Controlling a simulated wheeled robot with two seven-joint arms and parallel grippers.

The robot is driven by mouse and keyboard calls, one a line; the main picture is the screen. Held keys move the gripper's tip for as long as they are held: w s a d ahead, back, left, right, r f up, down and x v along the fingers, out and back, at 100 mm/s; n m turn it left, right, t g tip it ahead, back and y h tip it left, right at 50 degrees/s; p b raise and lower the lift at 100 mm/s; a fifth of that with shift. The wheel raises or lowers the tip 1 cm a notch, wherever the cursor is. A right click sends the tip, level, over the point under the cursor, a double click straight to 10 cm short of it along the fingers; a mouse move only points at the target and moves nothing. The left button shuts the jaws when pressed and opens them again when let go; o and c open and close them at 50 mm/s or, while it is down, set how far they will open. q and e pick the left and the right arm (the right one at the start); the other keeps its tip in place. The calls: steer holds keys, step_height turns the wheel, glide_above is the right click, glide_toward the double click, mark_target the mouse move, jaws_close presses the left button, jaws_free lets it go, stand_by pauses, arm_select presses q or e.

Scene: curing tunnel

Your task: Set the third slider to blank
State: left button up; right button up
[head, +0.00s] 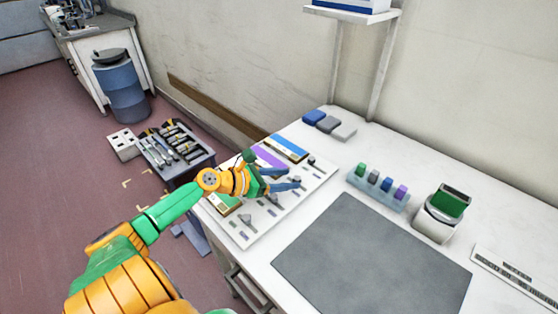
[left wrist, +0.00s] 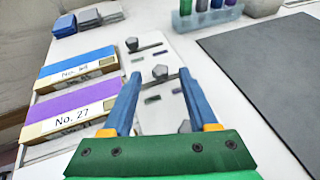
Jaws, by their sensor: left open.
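A white panel (head: 237,232) lies on the table and carries several sliders with grey knobs in a row. My left gripper (head: 284,178) reaches over it from the left, its blue fingers open. In the left wrist view, the fingertips of my left gripper (left wrist: 160,78) stand on either side of one slider knob (left wrist: 160,72), with a gap on both sides. A farther slider knob (left wrist: 132,44) sits beyond it. A nearer knob (left wrist: 185,127) is partly hidden by the gripper. My right gripper is not in view.
Beside the sliders lie a blue-topped block (left wrist: 80,68) and a purple-topped block marked No. 27 (left wrist: 75,105). A grey mat (head: 370,255), a rack of coloured pieces (head: 378,187) and a green-topped device (head: 440,215) stand to the right. A tool tray (head: 175,150) is at left.

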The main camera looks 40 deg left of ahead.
arm_select(q)
steer(key=v, duration=0.5)
steer(key=shift+p, duration=0.3)
